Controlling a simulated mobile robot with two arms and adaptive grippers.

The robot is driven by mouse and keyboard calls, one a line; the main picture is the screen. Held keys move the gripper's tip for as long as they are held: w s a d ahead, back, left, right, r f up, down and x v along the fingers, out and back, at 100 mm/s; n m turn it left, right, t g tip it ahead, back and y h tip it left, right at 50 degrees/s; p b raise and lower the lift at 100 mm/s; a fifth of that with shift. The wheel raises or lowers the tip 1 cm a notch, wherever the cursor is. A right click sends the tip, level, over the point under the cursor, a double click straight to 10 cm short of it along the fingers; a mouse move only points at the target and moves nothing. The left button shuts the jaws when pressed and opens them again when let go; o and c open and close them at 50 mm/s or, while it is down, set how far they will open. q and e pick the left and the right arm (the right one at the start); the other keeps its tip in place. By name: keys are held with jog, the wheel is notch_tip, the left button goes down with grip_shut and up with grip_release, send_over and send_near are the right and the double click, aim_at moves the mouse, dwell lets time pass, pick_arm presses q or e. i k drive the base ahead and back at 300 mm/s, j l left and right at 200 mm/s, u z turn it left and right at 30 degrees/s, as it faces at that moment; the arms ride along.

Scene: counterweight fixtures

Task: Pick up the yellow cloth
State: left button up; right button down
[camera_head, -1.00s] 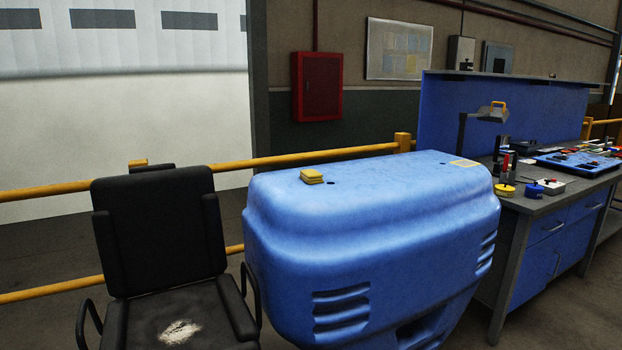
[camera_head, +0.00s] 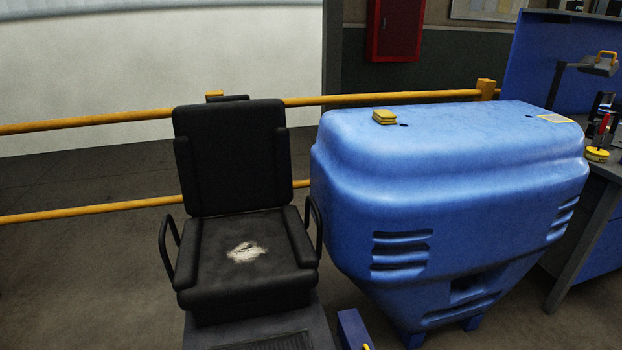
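The yellow cloth (camera_head: 384,117) is a small folded stack lying flat on top of the blue counterweight (camera_head: 450,150), near its back left edge and just left of a small dark hole. Neither of my grippers shows in the head view, so nothing of mine is seen touching the cloth.
A black seat (camera_head: 235,200) with a worn white patch stands left of the counterweight. A yellow railing (camera_head: 110,119) runs behind both. A workbench (camera_head: 590,215) with a yellow round item (camera_head: 597,155) stands at the right. Open floor lies at the left.

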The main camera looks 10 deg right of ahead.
aim_at(384, 117)
jog(key=i+l+u, duration=0.2)
jog(key=l, duration=0.3)
jog(key=i+l+u, duration=0.15)
jog(key=l, duration=0.35)
jog(key=l+u, duration=0.2)
jog(key=l, duration=0.3)
jog(key=i+l+u, duration=0.2)
jog(key=l, duration=0.35)
jog(key=k, duration=0.05)
